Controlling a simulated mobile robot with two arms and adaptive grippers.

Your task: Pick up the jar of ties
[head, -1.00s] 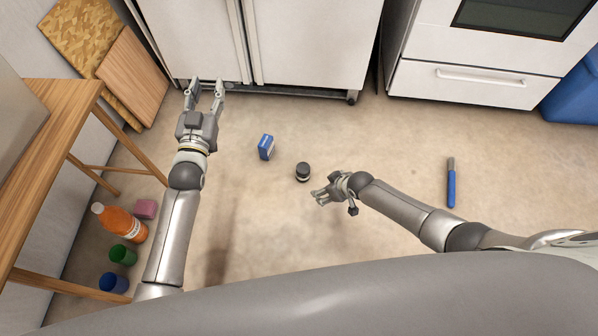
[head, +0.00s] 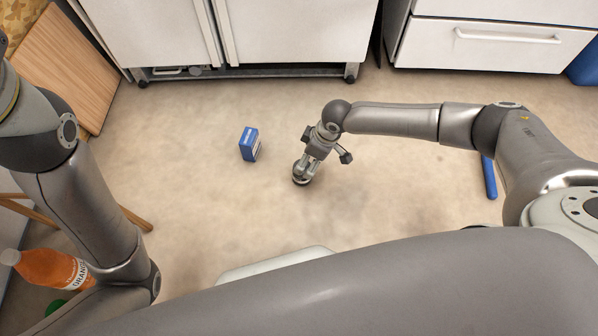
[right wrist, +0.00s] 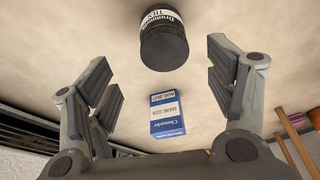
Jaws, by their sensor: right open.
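The jar (right wrist: 163,45) is small and dark with a black lid and a white label reading upside down, partly legible. In the right wrist view it is at the top centre, ahead of my fingers and between their lines, not gripped. In the head view the jar (head: 299,181) stands on the floor, mostly hidden under my right gripper (head: 302,170). My right gripper is open and empty, its fingers spread wide in the right wrist view (right wrist: 161,80). My left gripper is out of view; only its arm shows at the left.
A blue and white baking soda box (head: 249,145) stands on the floor left of the jar; it also shows in the right wrist view (right wrist: 167,115). A blue-handled tool (head: 489,178) lies at right, an orange bottle (head: 48,268) at left. White cabinets (head: 300,32) stand behind.

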